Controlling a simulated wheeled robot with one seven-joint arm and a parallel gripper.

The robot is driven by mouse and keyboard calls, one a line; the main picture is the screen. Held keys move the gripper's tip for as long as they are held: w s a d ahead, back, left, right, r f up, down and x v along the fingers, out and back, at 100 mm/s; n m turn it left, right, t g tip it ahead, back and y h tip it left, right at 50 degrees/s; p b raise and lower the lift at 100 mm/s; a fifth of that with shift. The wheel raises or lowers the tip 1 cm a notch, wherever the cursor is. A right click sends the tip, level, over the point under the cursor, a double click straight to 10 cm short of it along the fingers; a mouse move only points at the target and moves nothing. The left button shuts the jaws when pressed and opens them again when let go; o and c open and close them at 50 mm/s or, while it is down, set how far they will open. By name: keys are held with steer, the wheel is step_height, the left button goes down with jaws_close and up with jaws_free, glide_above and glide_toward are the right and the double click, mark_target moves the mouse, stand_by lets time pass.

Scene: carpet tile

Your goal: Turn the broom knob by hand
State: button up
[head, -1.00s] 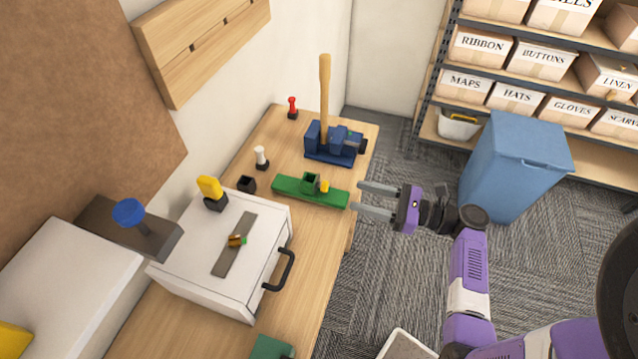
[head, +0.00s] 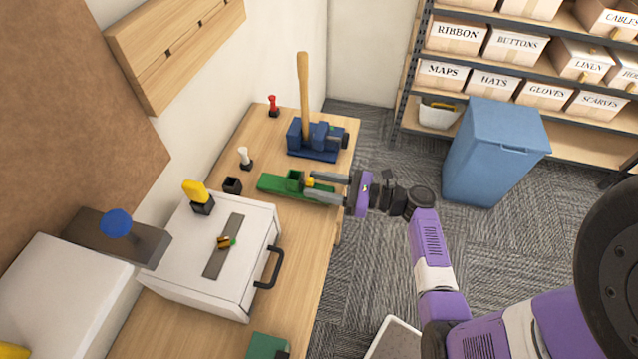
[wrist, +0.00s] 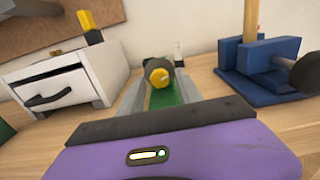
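A wooden broom-like handle (head: 304,95) stands upright in a blue clamp (head: 316,152) at the far end of the bench. A dark round knob (head: 346,141) is on the clamp's right side; it also shows at the right of the wrist view (wrist: 307,72). A green fixture (head: 282,184) with a yellow-ended dark knob (wrist: 158,74) lies nearer. My gripper (head: 310,185) is open, its fingers over the green fixture. In the wrist view the yellow-ended knob lies between the fingers, with no clear contact. The fingertips are partly hidden.
A white drawer box (head: 196,274) with a black handle stands nearer on the wooden bench (head: 300,275). A black cup (head: 232,186), a white-topped post (head: 245,158) and a red-topped post (head: 273,106) stand behind. A blue bin (head: 495,155) is on the carpet at right.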

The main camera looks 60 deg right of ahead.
jaws_close()
steer(key=shift+f+n+b, duration=0.1)
steer(key=shift+n+b, duration=0.25)
steer(key=shift+n, duration=1.25)
steer(key=shift+o, duration=1.6)
jaws_free()
steer(key=b+v, duration=0.2)
steer(key=v, duration=0.6)
steer(key=shift+c, duration=0.2)
